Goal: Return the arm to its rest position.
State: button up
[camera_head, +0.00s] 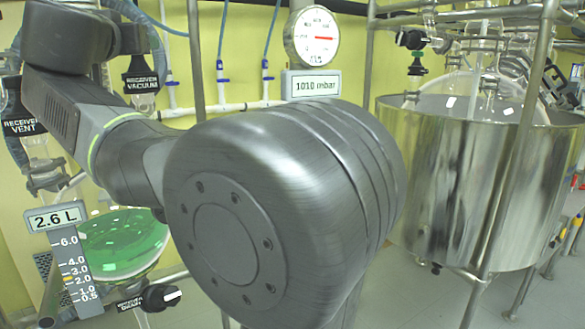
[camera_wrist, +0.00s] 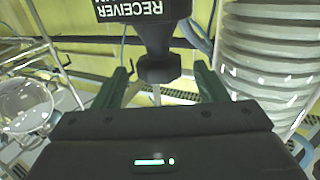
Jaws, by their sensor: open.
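My arm (camera_head: 270,215) fills the middle of the head view and bends up to the upper left. My gripper shows only in the wrist view (camera_wrist: 163,82), with its two dark green fingers apart. A black valve handle (camera_wrist: 158,40) with a white label reading RECEIVER, upside down, stands just beyond and between the fingertips. I cannot tell whether the fingers touch it. The label's other word is cut off or unreadable. In the head view, my gripper is hidden or out of frame.
In the head view, the RECEIVER VACUUM (camera_head: 141,83), RECEIVER VENT (camera_head: 22,128) and RECEIVER DRAIN (camera_head: 150,299) valves surround the arm. A receiver flask with green liquid (camera_head: 125,243) is low left. A gauge (camera_head: 312,37), thin frame posts and a steel vessel (camera_head: 455,180) stand behind and right.

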jog(key=shift+w+a+p, duration=0.2)
jog(key=shift+w+p, duration=0.15)
jog(key=shift+w, duration=1.3)
jog(key=shift+s, duration=0.15)
